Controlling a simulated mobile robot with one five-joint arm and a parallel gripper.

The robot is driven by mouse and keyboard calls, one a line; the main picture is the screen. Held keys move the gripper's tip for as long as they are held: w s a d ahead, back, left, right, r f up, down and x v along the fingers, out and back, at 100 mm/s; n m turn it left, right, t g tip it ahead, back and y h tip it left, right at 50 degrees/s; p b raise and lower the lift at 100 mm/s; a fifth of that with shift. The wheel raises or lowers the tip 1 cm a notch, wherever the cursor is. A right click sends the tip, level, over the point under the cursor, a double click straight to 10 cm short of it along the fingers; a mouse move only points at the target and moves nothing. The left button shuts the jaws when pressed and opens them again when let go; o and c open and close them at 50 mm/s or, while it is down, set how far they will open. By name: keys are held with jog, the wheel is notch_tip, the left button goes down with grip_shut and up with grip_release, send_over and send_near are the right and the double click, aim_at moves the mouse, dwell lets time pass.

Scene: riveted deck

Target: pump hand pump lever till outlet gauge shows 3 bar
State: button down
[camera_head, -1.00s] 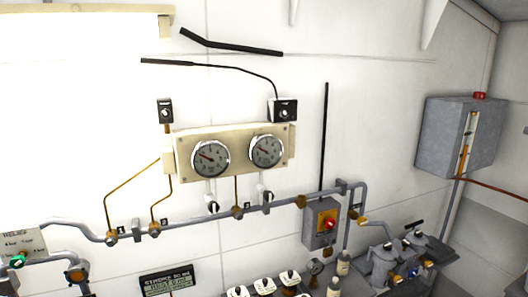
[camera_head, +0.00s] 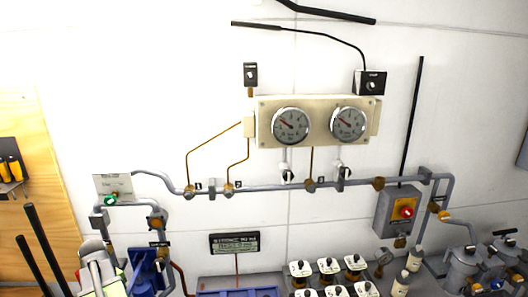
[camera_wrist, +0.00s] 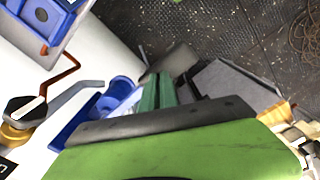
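Two round gauges, left (camera_head: 291,125) and right (camera_head: 348,123), sit on a cream panel (camera_head: 262,137) on the white wall. Both needles point to the upper left; the scales are too small to read, and I cannot tell which is the outlet gauge. A blue body (camera_head: 147,272), perhaps the hand pump, stands at the lower left. Two black rods (camera_head: 42,248) rise at the far left; I cannot tell whether either is the lever. In the wrist view, my gripper (camera_wrist: 158,92) shows narrow green parts beyond a green body. Its opening is unclear, and a blue fitting (camera_wrist: 122,92) is close beside it.
Grey pipes (camera_head: 270,187) with valves run along the wall below the gauges. A grey box with a red knob (camera_head: 403,212) is at the right. Several white-topped items (camera_head: 328,266) fill the bottom middle. A wooden board (camera_head: 45,150) is at the left.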

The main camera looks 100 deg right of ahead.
jog(key=shift+f+b, duration=3.2)
jog(key=shift+f, duration=0.4)
notch_tip(320, 180, up, 12)
jog(key=p, duration=1.2)
jog(key=shift+r, duration=0.25)
jog(key=shift+d+f, duration=0.1)
jog(key=shift+f, duration=0.05)
notch_tip(320, 180, down, 12)
jog(key=b, duration=1.2)
notch_tip(320, 180, up, 12)
jog(key=p, duration=1.2)
notch_tip(320, 180, up, 5)
jog(key=p, duration=0.5)
